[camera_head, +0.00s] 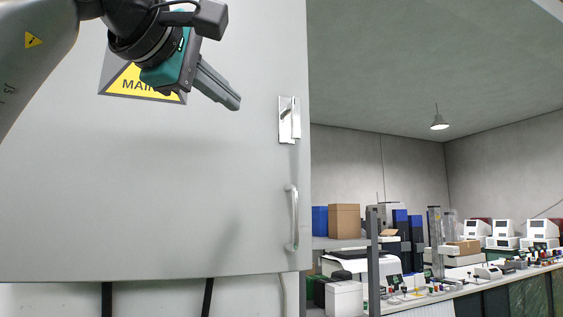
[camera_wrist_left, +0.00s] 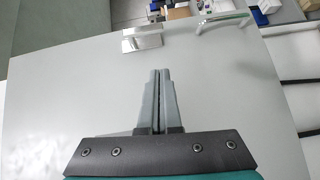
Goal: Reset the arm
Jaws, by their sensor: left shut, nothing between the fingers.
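My left arm comes in from the upper left in the head view. My left gripper (camera_head: 232,101) is shut and empty, in front of a large grey cabinet door (camera_head: 120,190). Its closed fingers also show in the left wrist view (camera_wrist_left: 160,75), pointing toward the door's latch edge. The silver latch (camera_head: 289,120) sits to the right of the fingertips, apart from them; it also shows in the left wrist view (camera_wrist_left: 143,38). A vertical door handle (camera_head: 292,218) is below the latch, and it also appears in the left wrist view (camera_wrist_left: 221,22). My right gripper is not in view.
A yellow warning sign (camera_head: 140,84) is on the door, partly behind my gripper. To the right, a shelf holds a brown box (camera_head: 344,221) and a blue box (camera_head: 320,220). A long bench (camera_head: 460,290) carries several white machines (camera_head: 542,228).

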